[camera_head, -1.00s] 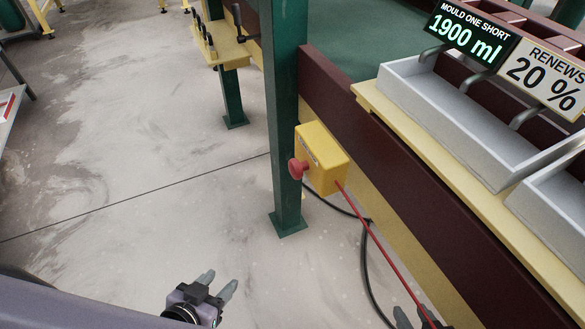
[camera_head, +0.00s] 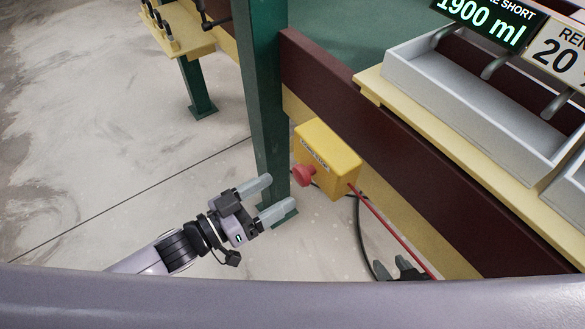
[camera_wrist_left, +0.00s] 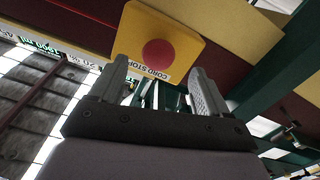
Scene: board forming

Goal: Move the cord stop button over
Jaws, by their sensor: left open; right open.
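The cord stop is a yellow box (camera_head: 328,152) with a red mushroom button (camera_head: 304,174) on its left face. It is mounted beside a green post, and a red cord (camera_head: 395,227) runs from it down to the right. My left gripper (camera_head: 270,199) is open and empty, below and left of the button, its fingers pointing toward the post and box. In the left wrist view the red button (camera_wrist_left: 159,53) and yellow box (camera_wrist_left: 184,30) lie beyond the open fingers (camera_wrist_left: 160,84). My right gripper (camera_head: 398,268) is partly visible at the lower edge, near the cord.
The green post (camera_head: 262,100) stands just left of the box. A dark red rail (camera_head: 400,165) runs behind it. Grey trays (camera_head: 480,105) under signs stand at the right. A black cable (camera_head: 360,235) hangs below the box. The floor (camera_head: 90,130) at the left is clear.

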